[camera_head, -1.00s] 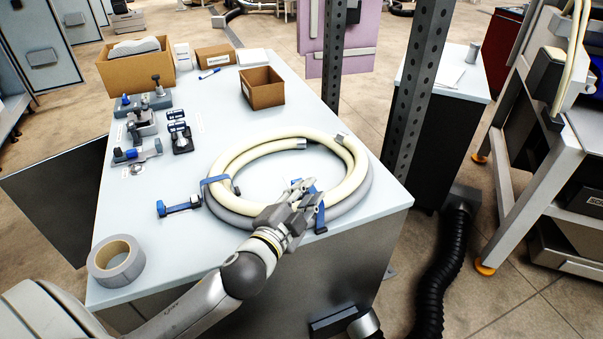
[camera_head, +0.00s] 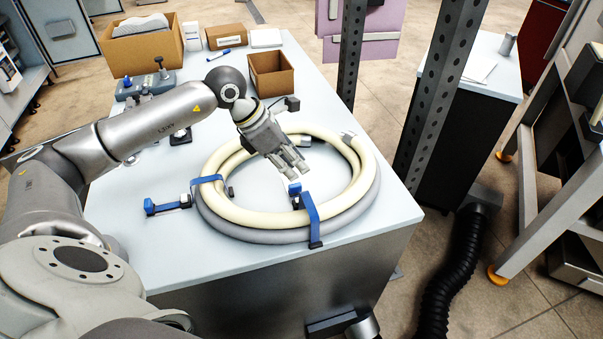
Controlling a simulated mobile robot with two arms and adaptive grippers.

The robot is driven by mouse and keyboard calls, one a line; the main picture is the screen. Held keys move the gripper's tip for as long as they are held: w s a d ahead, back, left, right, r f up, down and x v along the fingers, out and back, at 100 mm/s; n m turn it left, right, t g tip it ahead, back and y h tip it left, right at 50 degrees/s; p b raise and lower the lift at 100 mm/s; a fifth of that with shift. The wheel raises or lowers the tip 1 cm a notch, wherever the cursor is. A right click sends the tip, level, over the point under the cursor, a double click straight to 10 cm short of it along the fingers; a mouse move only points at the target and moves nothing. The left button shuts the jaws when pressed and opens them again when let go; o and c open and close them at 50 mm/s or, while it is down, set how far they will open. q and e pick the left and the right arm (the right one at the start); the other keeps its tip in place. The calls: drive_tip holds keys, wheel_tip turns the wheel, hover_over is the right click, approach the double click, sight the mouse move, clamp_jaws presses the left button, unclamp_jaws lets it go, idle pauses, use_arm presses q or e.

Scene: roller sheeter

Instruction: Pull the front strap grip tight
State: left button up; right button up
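A coil of cream and grey hose (camera_head: 235,213) lies on the pale worktable. A blue strap (camera_head: 310,220) crosses the coil at its front right, with a small blue grip (camera_head: 295,189) standing at its inner end. A second blue strap (camera_head: 207,180) wraps the coil's left side; a blue bar-like piece (camera_head: 165,207) lies beside it on the table. My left gripper (camera_head: 294,170) is over the inside of the coil, fingers pointing down and right, just behind the front grip. It appears apart from the grip; its finger gap is unclear. My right gripper is not seen.
A small open cardboard box (camera_head: 271,75) stands behind the coil. A perforated metal post (camera_head: 430,100) rises beside the table's right edge.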

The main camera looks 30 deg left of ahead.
sight(296, 184)
use_arm(q)
drive_tip(key=a+y, duration=0.2)
drive_tip(key=a, duration=0.2)
drive_tip(key=p+x, duration=0.3)
drive_tip(key=x, duration=0.6)
drive_tip(key=shift+s+d+f, duration=0.1)
drive_tip(key=shift+d+f, duration=0.1)
drive_tip(key=shift+f, duration=0.05)
drive_tip(key=shift+d+f, duration=0.1)
drive_tip(key=shift+f, duration=0.3)
drive_tip(key=shift+c, duration=0.2)
clamp_jaws()
